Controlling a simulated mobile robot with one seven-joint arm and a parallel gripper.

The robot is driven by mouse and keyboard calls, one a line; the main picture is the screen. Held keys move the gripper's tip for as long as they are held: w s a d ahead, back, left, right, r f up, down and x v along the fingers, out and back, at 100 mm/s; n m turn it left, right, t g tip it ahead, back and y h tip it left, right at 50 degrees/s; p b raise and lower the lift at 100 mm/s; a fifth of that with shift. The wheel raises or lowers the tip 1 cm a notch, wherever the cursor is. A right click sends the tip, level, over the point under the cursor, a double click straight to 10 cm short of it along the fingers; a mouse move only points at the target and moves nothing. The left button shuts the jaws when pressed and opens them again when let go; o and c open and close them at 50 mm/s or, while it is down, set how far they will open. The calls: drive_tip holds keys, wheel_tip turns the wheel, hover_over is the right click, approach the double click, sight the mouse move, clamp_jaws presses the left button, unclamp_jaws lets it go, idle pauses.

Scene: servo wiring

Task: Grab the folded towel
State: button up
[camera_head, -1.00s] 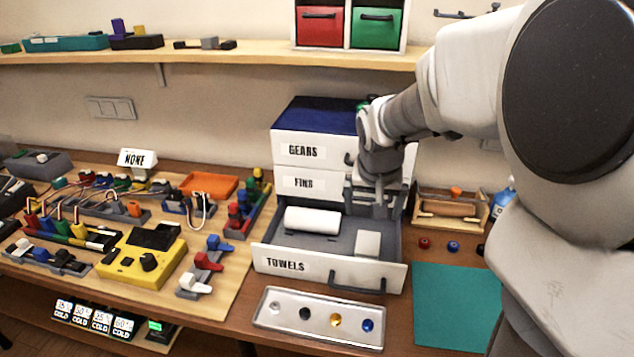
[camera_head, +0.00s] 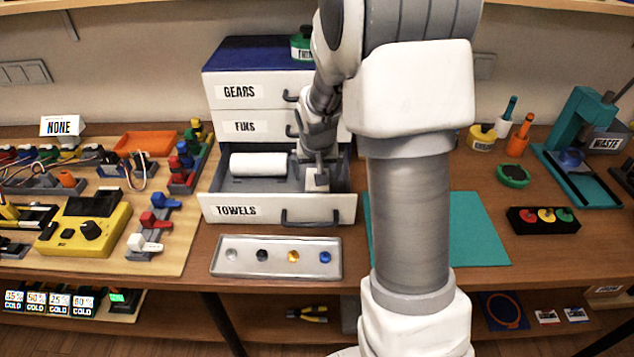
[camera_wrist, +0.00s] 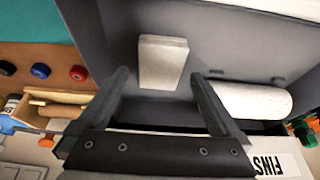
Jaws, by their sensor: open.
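The folded towel (camera_head: 317,181) is a small pale block at the right side of the open drawer labelled TOWELS (camera_head: 262,212). The wrist view also shows the folded towel (camera_wrist: 163,62) lying on the grey drawer floor. My gripper (camera_head: 318,162) reaches down into the drawer and partly hides the towel in the head view. In the wrist view my gripper (camera_wrist: 160,76) is open, with its two fingers apart on either side of the towel's image. Nothing is held; whether the fingers are level with the towel is hard to tell.
A white rolled towel (camera_head: 258,164) lies in the same drawer, left of the folded one; it shows in the wrist view (camera_wrist: 252,100). The closed FINS drawer (camera_head: 245,127) is above. A tray of small balls (camera_head: 277,257) lies in front. The drawer walls flank the gripper.

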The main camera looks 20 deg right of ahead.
drive_tip(key=shift+x, duration=1.1)
drive_tip(key=c, duration=1.3)
